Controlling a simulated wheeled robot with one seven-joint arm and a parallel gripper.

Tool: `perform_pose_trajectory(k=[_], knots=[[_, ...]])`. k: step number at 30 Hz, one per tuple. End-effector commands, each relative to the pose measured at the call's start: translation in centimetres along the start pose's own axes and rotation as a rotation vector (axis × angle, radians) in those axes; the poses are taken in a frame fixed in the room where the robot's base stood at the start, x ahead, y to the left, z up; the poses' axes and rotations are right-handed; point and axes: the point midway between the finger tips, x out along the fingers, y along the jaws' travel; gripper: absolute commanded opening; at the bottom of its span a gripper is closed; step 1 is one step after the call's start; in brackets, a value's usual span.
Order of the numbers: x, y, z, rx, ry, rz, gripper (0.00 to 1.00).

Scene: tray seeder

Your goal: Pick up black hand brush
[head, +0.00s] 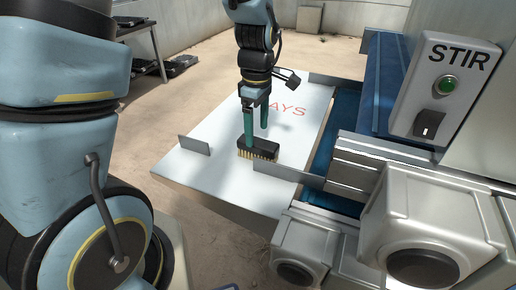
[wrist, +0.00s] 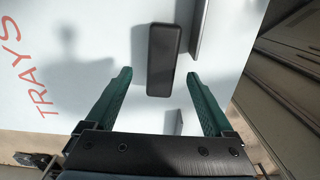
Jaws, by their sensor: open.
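The black hand brush (head: 262,149) has pale bristles and lies bristles down on the white tray table (head: 200,167). In the wrist view its black top (wrist: 160,62) lies between and just beyond the fingertips. My gripper (head: 256,138) is open, with two green fingers pointing down at the brush. In the wrist view the open fingers (wrist: 160,75) stand on either side, with gaps between them and the brush. One finger hides part of the brush in the head view.
Low metal guide plates stand on the table, one at the left edge (head: 194,145) and one right of the brush (head: 289,174). A machine with a blue belt (head: 388,70) and a STIR switch box (head: 445,85) is at the right. The table's back area is mostly clear.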

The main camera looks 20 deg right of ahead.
Motion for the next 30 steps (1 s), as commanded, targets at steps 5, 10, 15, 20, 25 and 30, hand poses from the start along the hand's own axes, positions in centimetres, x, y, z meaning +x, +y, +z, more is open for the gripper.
perform_pose_trajectory(k=[5,10,15,20,25,30], knots=[[2.2,-0.3,0.3,0.001,-0.001,-0.008,0.88],[4.3,-0.3,0.3,0.0,0.0,-0.005,0.88],[5.0,-0.2,0.4,0.0,-0.001,-0.001,0.88],[5.0,-0.2,0.4,0.001,-0.001,-0.001,0.88],[5.0,-0.2,0.4,0.001,0.0,-0.001,0.68],[5.0,-0.2,0.4,0.001,0.0,-0.001,0.49]])
